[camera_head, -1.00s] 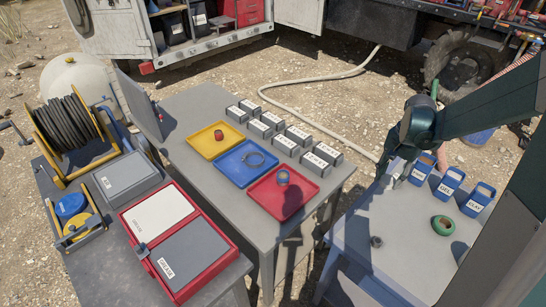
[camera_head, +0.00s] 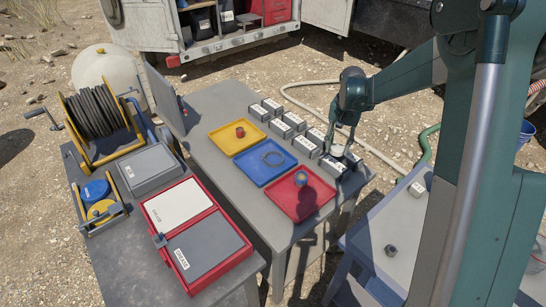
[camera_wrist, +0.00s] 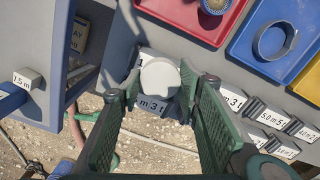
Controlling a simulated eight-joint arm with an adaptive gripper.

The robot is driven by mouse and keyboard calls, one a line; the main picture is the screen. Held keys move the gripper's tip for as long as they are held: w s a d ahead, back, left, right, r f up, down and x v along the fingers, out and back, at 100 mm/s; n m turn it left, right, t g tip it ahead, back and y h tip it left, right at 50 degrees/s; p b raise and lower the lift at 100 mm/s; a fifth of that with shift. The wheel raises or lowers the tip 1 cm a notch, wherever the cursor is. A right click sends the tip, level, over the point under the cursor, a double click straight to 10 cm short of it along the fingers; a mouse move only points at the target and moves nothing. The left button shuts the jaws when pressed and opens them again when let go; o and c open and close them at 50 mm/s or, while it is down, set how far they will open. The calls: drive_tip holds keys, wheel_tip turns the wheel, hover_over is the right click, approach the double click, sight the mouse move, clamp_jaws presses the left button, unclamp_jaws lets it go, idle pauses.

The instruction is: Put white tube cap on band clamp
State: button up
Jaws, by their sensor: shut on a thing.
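My gripper (camera_head: 341,140) is shut on the white tube cap (camera_wrist: 160,77), a pale round piece between the fingertips in the wrist view. The cap (camera_head: 337,151) also shows in the head view, over the row of grey labelled blocks at the table's right edge. The band clamp (camera_head: 273,159) is a thin grey ring lying in the blue tray (camera_head: 248,171), to the left of my gripper and apart from it. In the wrist view the band clamp (camera_wrist: 262,42) lies at upper right. The cap partly hides a labelled block beneath it.
A red tray (camera_head: 288,207) with a round blue-and-tan piece and a yellow tray (camera_head: 224,144) with a red piece flank the blue tray. Grey labelled blocks (camera_head: 272,105) line the table's far edge. A second table (camera_head: 385,265) stands at right.

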drive_tip(key=w+a+n, duration=0.1)
drive_tip(key=w+a, duration=0.1)
drive_tip(key=a, duration=0.5)
drive_tip(key=w+a+n, duration=0.1)
drive_tip(key=w+a, duration=0.2)
drive_tip(key=a, duration=0.4)
drive_tip(key=n+p, duration=0.1)
drive_tip(key=n, duration=0.1)
hover_over(273, 156)
drive_tip(key=shift+s+f, duration=0.15)
drive_tip(key=shift+f, duration=0.2)
drive_tip(key=shift+f, duration=3.1)
drive_tip(key=shift+f, duration=0.1)
drive_tip(key=shift+f+b, duration=0.4)
drive_tip(key=shift+f, duration=1.4)
drive_tip(key=shift+f, duration=0.15)
